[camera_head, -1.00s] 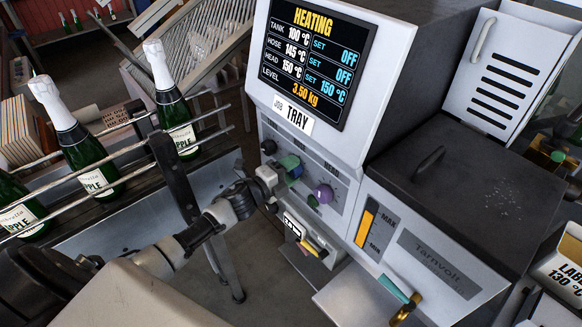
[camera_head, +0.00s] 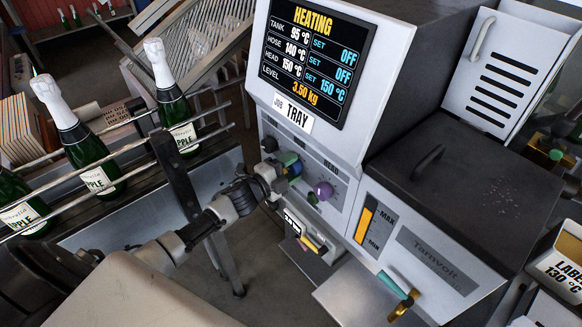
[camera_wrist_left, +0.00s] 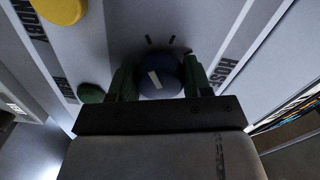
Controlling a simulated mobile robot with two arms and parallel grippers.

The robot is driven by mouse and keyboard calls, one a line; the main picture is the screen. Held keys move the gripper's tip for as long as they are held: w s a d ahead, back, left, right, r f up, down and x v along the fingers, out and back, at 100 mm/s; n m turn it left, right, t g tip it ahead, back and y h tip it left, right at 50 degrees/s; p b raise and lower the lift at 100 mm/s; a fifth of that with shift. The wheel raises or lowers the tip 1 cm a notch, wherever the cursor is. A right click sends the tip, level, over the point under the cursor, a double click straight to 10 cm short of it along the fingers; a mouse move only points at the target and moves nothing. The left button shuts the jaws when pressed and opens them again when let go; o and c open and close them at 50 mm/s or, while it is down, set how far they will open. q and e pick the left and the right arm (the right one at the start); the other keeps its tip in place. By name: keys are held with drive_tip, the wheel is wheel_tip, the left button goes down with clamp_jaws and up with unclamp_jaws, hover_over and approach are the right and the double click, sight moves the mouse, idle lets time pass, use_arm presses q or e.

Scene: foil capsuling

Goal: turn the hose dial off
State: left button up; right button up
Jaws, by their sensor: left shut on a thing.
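The blue hose dial (camera_wrist_left: 158,78) with a pale pointer mark sits between the green fingertips of my left gripper (camera_wrist_left: 160,84) in the left wrist view. The fingers are shut on it, one on each side, next to the HOSE label. In the head view my left gripper (camera_head: 283,166) reaches the panel and mostly hides the dial. The display (camera_head: 312,62) reads HEATING, tank 95 °C set OFF, hose 140 °C set OFF, head 150 °C set 150 °C. My right gripper is not in view.
The purple head dial (camera_head: 323,190) is close to the right of my gripper. A yellow knob (camera_wrist_left: 58,10) shows in the wrist view. Several bottles (camera_head: 88,150) stand between rails at left. A brass nozzle with a teal handle (camera_head: 398,288) juts out below the machine.

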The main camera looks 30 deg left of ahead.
use_arm(q)
drive_tip(key=o, duration=0.9)
drive_tip(key=shift+s+a+f, duration=0.1)
drive_tip(key=shift+s+a, duration=0.1)
drive_tip(key=shift+s, duration=0.3)
drive_tip(key=b+v, duration=0.2)
drive_tip(key=v, duration=0.7)
drive_tip(key=shift+s+a, duration=0.2)
drive_tip(key=shift+s, duration=0.15)
